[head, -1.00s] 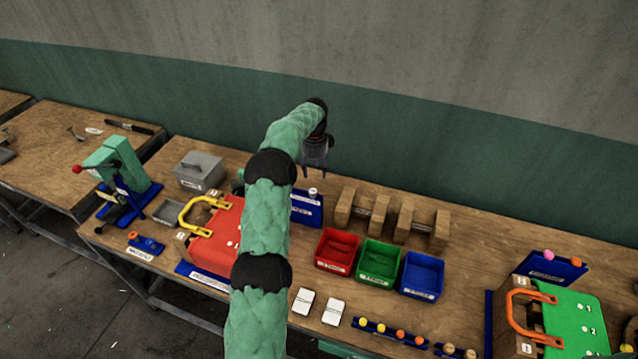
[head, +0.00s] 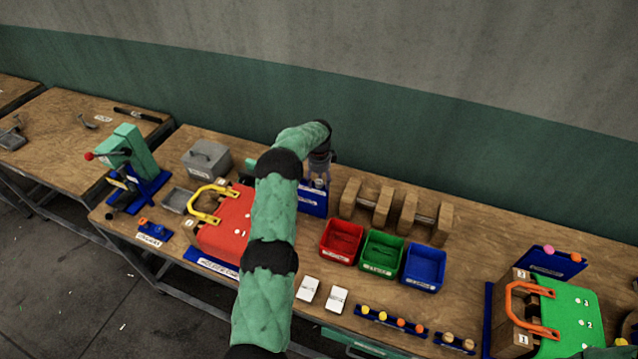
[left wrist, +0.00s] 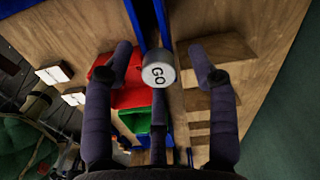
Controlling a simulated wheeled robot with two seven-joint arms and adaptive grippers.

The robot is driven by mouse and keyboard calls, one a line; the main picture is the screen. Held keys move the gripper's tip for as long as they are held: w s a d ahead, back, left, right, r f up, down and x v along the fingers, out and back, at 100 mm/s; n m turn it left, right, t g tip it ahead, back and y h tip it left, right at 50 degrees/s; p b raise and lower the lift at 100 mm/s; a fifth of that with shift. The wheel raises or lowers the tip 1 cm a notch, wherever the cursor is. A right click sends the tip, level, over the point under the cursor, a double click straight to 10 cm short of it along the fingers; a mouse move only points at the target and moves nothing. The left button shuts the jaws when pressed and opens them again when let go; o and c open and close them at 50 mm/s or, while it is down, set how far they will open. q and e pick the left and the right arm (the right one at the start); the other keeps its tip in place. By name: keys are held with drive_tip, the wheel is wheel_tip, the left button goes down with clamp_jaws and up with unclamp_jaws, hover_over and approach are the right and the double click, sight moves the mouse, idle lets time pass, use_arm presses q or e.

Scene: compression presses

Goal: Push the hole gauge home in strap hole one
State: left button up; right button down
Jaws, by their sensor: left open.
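The hole gauge (left wrist: 158,74), a round grey knob marked "GO", stands upright in a blue holder (head: 313,204) behind the red pad. My left gripper (head: 318,180) is open above that holder, with the gauge's top between its fingers. In the left wrist view the fingers (left wrist: 160,68) stand apart on either side of the knob with gaps visible. The gauge's lower part is hidden. A red pad (head: 222,238) with a yellow handle and white-marked spots lies left of my arm, which covers part of it. A green pad (head: 572,318) with numbered spots lies at the right. My right gripper is out of view.
Red (head: 341,243), green (head: 381,256) and blue (head: 423,269) bins stand right of my arm. Wooden blocks (head: 367,205) stand behind them. A grey lidded box (head: 206,160) and a green press (head: 133,154) are at the left.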

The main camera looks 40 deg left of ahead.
use_arm(q)
clamp_jaws()
drive_tip(key=shift+r, duration=0.1)
idle(0.4)
